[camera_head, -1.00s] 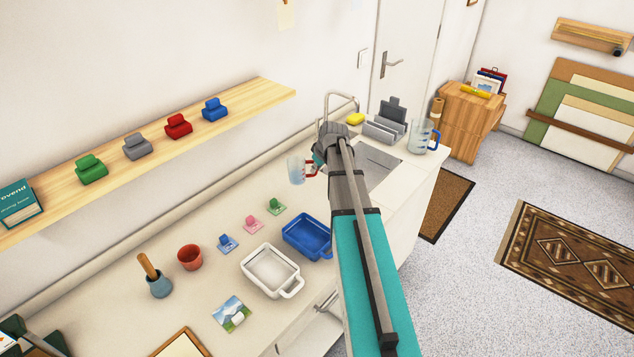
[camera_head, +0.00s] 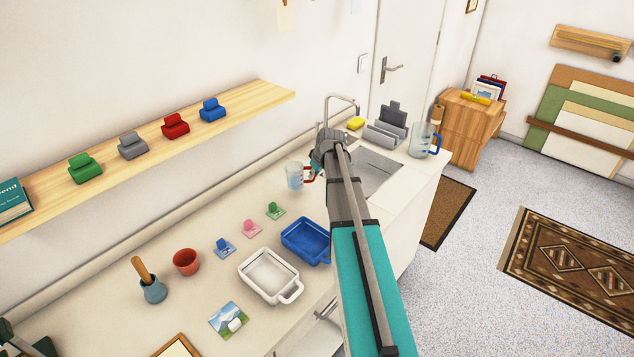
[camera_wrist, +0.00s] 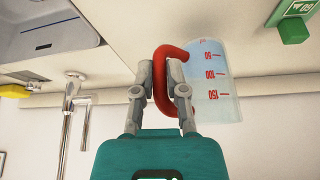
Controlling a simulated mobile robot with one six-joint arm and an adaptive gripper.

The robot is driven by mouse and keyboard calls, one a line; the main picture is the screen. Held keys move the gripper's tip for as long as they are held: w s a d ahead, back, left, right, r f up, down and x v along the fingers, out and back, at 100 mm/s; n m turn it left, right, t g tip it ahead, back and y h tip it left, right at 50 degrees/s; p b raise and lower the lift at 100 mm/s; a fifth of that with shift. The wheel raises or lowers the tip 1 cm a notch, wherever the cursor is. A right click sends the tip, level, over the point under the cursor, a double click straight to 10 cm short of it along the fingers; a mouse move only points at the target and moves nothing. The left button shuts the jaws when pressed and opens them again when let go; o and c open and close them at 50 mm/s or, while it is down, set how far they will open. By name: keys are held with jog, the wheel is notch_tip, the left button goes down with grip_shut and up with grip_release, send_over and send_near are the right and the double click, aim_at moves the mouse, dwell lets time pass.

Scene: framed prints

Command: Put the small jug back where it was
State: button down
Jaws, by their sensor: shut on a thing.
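The small jug (camera_head: 294,177) is clear, with a red handle and a bluish tint inside. In the head view it is upright over the counter (camera_head: 205,300), left of the sink. I cannot tell whether its base touches the counter. My gripper (camera_wrist: 160,75) is shut on the red handle, with the jug body to the right of the fingers in the wrist view (camera_wrist: 212,85). Red marks show on its side. In the head view my arm hides most of the gripper.
A larger jug with a blue handle (camera_head: 423,140) stands beyond the sink (camera_head: 378,172). The tap (camera_head: 340,104) rises close behind my gripper. A blue dish (camera_head: 304,241), a white dish (camera_head: 268,275) and small coloured figures on cards (camera_head: 250,228) are nearer. Bare counter lies around the jug.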

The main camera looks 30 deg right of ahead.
jog(key=shift+f+b, duration=1.4)
jog(key=shift+f, duration=0.25)
jog(key=shift+f, duration=0.1)
jog(key=c, duration=0.7)
grip_release()
jog(key=p+v, duration=1.1)
jog(key=v, duration=0.1)
jog(key=shift+w, duration=0.1)
